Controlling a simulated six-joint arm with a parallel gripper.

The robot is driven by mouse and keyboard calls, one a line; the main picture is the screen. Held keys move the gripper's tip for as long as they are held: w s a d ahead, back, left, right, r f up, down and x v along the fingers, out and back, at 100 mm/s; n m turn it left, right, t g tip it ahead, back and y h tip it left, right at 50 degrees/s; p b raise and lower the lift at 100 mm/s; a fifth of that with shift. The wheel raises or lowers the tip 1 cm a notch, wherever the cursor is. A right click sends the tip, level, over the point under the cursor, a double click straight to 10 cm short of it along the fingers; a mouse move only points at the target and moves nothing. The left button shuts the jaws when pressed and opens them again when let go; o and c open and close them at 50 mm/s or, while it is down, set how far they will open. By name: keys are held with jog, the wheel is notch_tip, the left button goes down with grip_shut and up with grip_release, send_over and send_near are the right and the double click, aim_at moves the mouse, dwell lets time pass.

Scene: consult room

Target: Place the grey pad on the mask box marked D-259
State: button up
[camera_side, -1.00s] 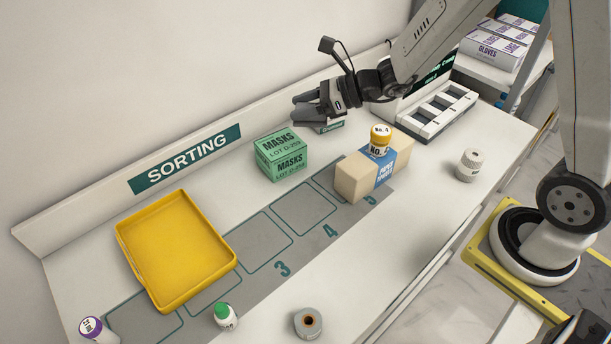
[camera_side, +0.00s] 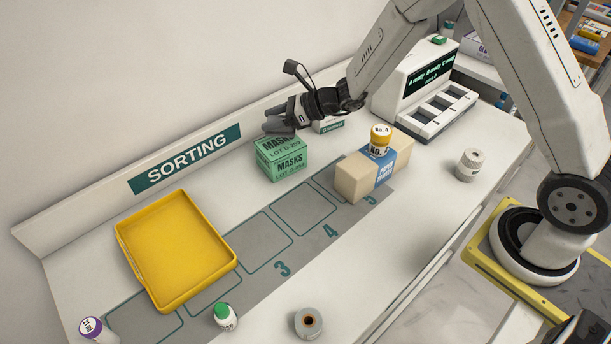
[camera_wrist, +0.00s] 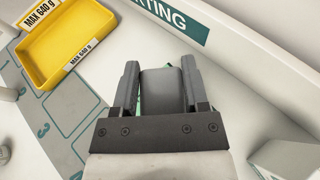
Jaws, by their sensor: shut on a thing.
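My gripper (camera_side: 280,121) is above the back part of the green mask box (camera_side: 283,163) in the side view and hides part of its top. The box is marked MASKS, with a lot number starting D-25; its last digit is too small to be sure of. In the wrist view, my gripper (camera_wrist: 160,85) is shut on the grey pad (camera_wrist: 163,92), which lies between the two fingers. A little green of the mask box shows beside the pad. I cannot tell whether the pad touches the box.
A white box with a green label (camera_side: 330,126) stands behind, partly hidden by my gripper. A beige pack with a blue band (camera_side: 352,178) carries a yellow-capped bottle (camera_side: 380,139) to the right. A yellow tray (camera_side: 128,243) lies to the left.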

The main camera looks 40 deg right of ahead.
jog(key=shift+w+f, duration=0.1)
jog(key=shift+w+f, duration=0.15)
jog(key=shift+f, duration=1.6)
jog(key=shift+f, duration=0.1)
jog(key=o, duration=1.2)
jog(key=shift+o, duration=0.2)
jog(key=v, duration=1.2)
